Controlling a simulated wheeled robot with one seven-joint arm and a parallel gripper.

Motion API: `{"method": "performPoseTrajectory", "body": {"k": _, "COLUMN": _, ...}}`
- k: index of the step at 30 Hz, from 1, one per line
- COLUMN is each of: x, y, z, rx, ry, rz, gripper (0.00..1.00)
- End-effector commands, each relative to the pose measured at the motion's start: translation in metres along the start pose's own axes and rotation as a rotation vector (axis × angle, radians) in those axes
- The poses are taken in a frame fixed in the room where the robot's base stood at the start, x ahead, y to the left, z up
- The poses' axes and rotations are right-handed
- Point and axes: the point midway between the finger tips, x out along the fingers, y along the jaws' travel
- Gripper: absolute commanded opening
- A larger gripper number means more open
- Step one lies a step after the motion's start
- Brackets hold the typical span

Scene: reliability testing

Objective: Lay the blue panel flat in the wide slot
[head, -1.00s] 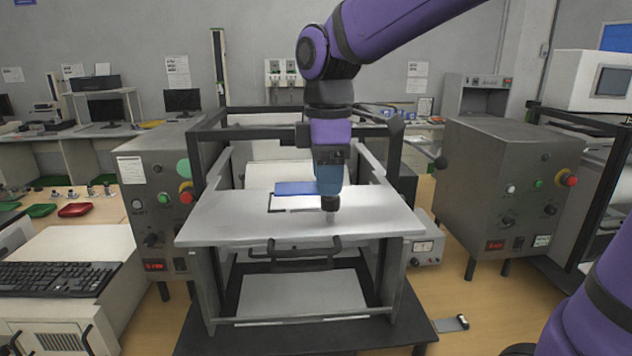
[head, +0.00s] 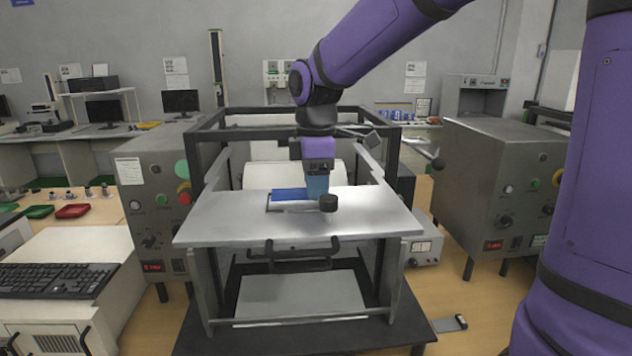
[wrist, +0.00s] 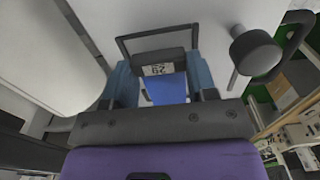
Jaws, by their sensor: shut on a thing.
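The blue panel (head: 290,194) is at the far middle of the raised grey tabletop in the head view, over or just above a dark rectangular outline, apparently the wide slot (head: 293,208). My gripper (head: 317,190) is at the panel's right part. In the wrist view my gripper (wrist: 160,66) has a blue finger on each side of a dark block with a numbered label (wrist: 158,69), with the blue panel (wrist: 166,90) showing below it. The black slot outline (wrist: 155,34) shows beyond. Whether the panel touches the tabletop cannot be told.
A black knob (head: 328,203) stands on the tabletop (head: 225,222), close to my gripper. The tabletop's left and right parts are clear.

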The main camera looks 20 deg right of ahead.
Motion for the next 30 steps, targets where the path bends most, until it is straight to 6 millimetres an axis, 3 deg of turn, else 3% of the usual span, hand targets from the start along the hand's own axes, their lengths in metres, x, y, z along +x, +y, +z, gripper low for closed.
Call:
{"method": "performPoseTrajectory", "body": {"k": 19, "x": 0.012, "y": 0.0, "z": 0.0, "rx": 0.0, "ry": 0.0, "rz": 0.0, "gripper": 0.29}}
{"method": "performPoseTrajectory", "body": {"k": 20, "x": 0.012, "y": 0.0, "z": 0.0, "rx": 0.0, "ry": 0.0, "rz": 0.0, "gripper": 0.59}}
{"method": "performPoseTrajectory", "body": {"k": 22, "x": 0.012, "y": 0.0, "z": 0.0, "rx": 0.0, "ry": 0.0, "rz": 0.0, "gripper": 0.75}}
{"method": "performPoseTrajectory", "body": {"k": 30, "x": 0.011, "y": 0.0, "z": 0.0, "rx": 0.0, "ry": 0.0, "rz": 0.0, "gripper": 0.78}}
